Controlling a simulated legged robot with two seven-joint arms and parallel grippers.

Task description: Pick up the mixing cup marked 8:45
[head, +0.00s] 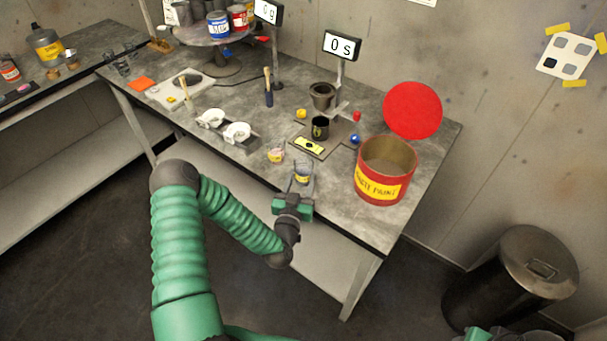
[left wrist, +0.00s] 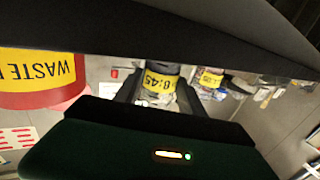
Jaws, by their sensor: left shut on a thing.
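The mixing cup marked 8:45 (head: 303,173) is a small clear cup with a yellow label, near the front edge of the bench. My left gripper (head: 301,187) is shut on it from the front. In the left wrist view the label on this cup (left wrist: 160,82) reads 8:45 upside down, with the cup between the two fingers. I cannot tell whether its base touches the bench. Another cup with a yellow label (head: 277,155) stands to the left, and a labelled cup also shows in the left wrist view (left wrist: 210,81).
A red waste paint tin (head: 371,197) stands close on the right, its red lid (head: 412,110) behind it. A bin (head: 510,280) stands right.

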